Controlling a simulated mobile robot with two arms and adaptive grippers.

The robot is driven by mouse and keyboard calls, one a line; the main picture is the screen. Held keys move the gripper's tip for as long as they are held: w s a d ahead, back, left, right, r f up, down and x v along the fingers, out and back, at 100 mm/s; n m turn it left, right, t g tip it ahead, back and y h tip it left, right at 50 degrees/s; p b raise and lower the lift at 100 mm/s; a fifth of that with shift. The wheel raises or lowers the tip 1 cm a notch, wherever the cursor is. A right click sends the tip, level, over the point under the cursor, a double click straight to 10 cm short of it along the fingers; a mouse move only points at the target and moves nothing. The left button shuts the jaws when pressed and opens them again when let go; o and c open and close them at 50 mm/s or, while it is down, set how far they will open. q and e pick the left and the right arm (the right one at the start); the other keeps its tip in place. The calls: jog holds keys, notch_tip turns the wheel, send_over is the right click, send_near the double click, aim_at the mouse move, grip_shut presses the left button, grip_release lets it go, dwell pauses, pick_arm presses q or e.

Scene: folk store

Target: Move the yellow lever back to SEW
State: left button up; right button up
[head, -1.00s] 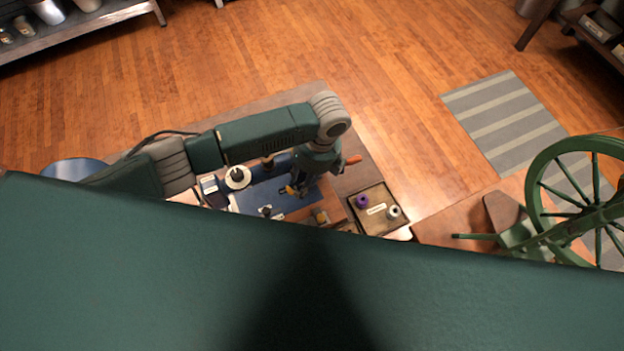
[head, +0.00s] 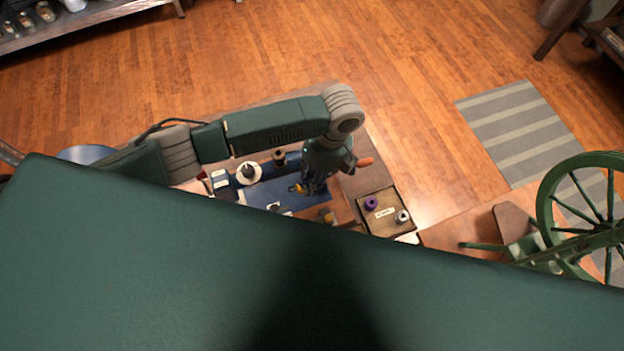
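My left arm reaches in from the left over the workbench, and its gripper (head: 313,187) points down at the blue machine bed (head: 262,193). A small yellow piece, perhaps the yellow lever (head: 298,188), shows just left of the fingers. I cannot tell whether the fingers touch it, and no SEW marking can be read. The gripper is small and dark here, so its opening is unclear. The near part of the bench is hidden behind a large green surface. My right gripper is not in view.
A white thread cone (head: 249,173) stands left of the gripper. A wooden tray (head: 390,224) with a purple spool (head: 371,203) and a pale spool (head: 402,216) lies right. A green spinning wheel (head: 590,205) stands farther right.

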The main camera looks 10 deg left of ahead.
pick_arm(q)
jog(key=v, duration=0.5)
jog(key=shift+r, duration=0.3)
dwell(0.9)
